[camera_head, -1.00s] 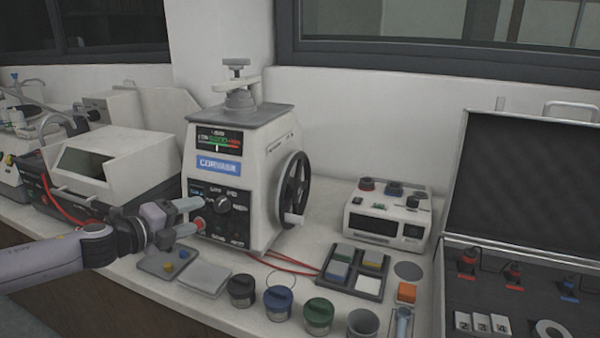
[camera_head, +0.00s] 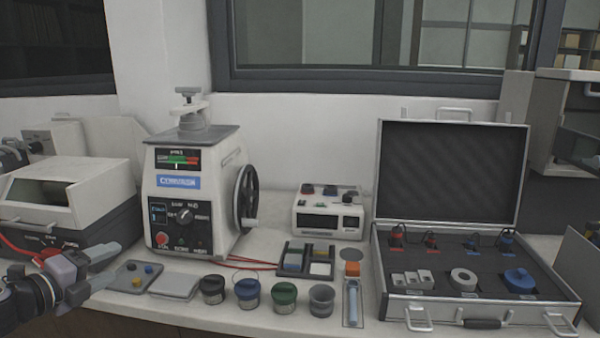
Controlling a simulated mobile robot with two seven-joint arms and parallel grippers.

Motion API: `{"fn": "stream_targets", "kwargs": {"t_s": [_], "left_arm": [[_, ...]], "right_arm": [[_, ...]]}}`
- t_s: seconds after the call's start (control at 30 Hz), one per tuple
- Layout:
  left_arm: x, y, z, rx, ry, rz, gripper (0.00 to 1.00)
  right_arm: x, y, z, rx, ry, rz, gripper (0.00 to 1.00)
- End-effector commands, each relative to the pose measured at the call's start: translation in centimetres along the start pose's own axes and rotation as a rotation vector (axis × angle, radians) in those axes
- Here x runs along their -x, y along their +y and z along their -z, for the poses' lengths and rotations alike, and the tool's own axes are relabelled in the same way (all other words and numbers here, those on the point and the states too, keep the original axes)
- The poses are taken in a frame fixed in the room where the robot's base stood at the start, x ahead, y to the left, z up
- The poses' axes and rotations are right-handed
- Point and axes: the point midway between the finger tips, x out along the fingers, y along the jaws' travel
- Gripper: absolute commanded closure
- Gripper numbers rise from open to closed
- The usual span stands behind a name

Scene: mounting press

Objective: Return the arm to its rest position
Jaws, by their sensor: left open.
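My left gripper (camera_head: 98,270) is at the lower left in the head view, at the front of the bench. It is open and empty, with its two fingers pointing right. It is apart from the mounting press (camera_head: 183,200), which stands behind it to the right with a lit display, a control panel and a black handwheel (camera_head: 247,197) on its right side. Most of my left arm is cut off by the picture's edge. My right gripper is not in view.
A grey tray (camera_head: 128,284) with small coloured pieces lies just right of the gripper. Several jars (camera_head: 284,297) line the front edge. An open case (camera_head: 400,312) stands at the right. A white machine (camera_head: 92,190) with red cables is behind the gripper.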

Motion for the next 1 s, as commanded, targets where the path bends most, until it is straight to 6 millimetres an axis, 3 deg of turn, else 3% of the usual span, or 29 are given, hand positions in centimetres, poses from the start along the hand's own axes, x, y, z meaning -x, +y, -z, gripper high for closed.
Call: {"fn": "stream_targets", "kwargs": {"t_s": [0.1, 0.3, 0.6, 0.8, 1.0], "left_arm": [[-1.5, 1.9, 5.2, 0.116, 0.07, -0.005, 0.37], [-2.5, 4.8, 13.7, 0.363, 0.156, -0.025, 0.37], [-0.6, 9.8, 26.0, 0.888, 0.191, -0.105, 0.37], [2.8, 13.6, 31.0, 1.258, 0.1, -0.185, 0.37], [7.5, 18.3, 33.9, 1.597, -0.083, -0.27, 0.37]], "right_arm": [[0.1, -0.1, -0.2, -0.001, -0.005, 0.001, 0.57], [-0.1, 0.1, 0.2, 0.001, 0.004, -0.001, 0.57], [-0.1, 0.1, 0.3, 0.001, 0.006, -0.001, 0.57], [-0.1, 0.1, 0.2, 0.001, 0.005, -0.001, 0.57], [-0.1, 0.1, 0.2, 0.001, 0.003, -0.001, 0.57]]}}
